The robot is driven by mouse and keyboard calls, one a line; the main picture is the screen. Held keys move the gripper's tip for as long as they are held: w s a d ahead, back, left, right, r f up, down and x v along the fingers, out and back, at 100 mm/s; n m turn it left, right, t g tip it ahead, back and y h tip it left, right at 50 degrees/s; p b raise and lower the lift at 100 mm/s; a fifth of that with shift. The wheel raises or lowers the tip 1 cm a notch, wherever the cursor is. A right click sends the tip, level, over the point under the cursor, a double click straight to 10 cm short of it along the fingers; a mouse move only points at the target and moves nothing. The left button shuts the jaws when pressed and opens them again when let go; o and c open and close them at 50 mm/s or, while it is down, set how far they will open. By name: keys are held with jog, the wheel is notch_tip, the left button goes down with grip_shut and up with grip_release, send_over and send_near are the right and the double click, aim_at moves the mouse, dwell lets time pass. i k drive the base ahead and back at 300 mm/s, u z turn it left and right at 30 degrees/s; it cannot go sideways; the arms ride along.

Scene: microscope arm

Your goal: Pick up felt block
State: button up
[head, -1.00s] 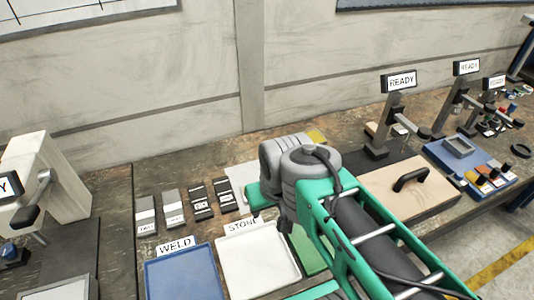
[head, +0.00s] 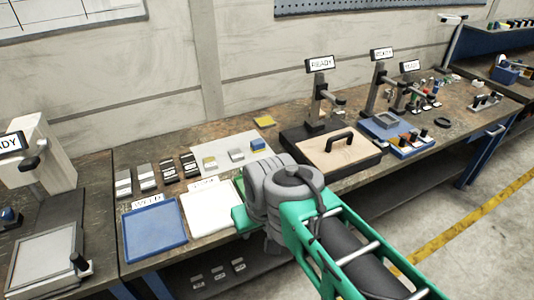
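I cannot tell for sure which block is the felt one. A light mat (head: 222,143) on the bench bears a yellow-and-grey block (head: 209,162), a grey block (head: 236,155) and a blue block (head: 257,144). To its left stands a row of small labelled blocks: light grey ones (head: 123,183) at the left and dark ones (head: 168,170) at the right. My green and grey arm reaches in from the lower right, in front of the white tray's right side. My gripper does not show, so its hold is hidden.
A blue tray (head: 154,235) and a white tray (head: 209,208) lie at the bench's front edge. A tan board with a black handle (head: 339,140) sits right of the mat. READY stands (head: 321,95) rise behind it. A flat yellow piece (head: 264,121) lies at the back.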

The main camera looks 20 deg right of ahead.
aim_at(257, 146)
jog(key=z, duration=0.55)
jog(key=i, duration=0.9)
jog(key=u, duration=1.45)
jog(key=k, duration=0.9)
jog(key=z, duration=0.35)
jog(key=i, duration=0.9)
